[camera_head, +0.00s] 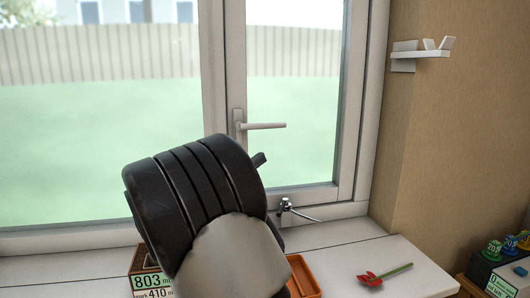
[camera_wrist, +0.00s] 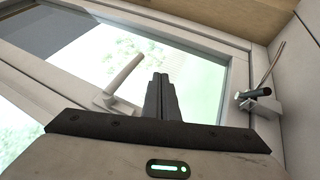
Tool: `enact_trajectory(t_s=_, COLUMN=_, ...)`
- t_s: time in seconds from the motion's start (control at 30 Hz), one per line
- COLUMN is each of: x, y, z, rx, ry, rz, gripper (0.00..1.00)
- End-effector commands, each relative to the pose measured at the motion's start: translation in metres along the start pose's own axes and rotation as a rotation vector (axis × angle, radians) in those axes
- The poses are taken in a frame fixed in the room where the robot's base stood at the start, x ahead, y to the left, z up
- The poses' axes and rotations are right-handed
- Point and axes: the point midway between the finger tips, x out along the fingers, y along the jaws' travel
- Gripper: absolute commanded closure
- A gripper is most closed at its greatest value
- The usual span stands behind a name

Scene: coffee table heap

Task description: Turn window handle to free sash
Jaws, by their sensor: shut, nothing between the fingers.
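The white window handle (camera_head: 264,126) sits on the left stile of the right-hand sash (camera_head: 236,70) and its lever points right, about level. In the wrist view the handle (camera_wrist: 124,76) stands just left of my fingers. My gripper (camera_wrist: 159,76) is shut and empty, its dark fingers side by side, with a visible gap to the lever. In the head view my black and white wrist covers the area below the handle and hides most of the gripper. The sash looks closed in its frame.
A small metal fitting with a thin rod (camera_head: 287,205) is at the lower frame; it shows right of my fingers in the wrist view (camera_wrist: 258,100). A white wall bracket (camera_head: 420,53) is right.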

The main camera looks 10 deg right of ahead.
Motion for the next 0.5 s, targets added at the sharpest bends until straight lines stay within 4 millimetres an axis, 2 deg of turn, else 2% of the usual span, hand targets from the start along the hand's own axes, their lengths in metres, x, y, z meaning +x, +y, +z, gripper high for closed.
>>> enact_trajectory(t_s=0.03, x=-0.012, y=0.001, z=-0.001, rx=-0.003, ry=0.005, rz=0.000, gripper=1.00)
enact_trajectory(t_s=0.2, x=-0.043, y=-0.002, z=0.000, rx=-0.003, ry=0.001, rz=0.000, gripper=1.00)
enact_trajectory(t_s=0.33, x=-0.057, y=-0.003, z=0.000, rx=-0.003, ry=0.000, rz=0.000, gripper=1.00)
enact_trajectory(t_s=0.5, x=-0.063, y=-0.004, z=0.001, rx=-0.002, ry=-0.001, rz=-0.001, gripper=1.00)
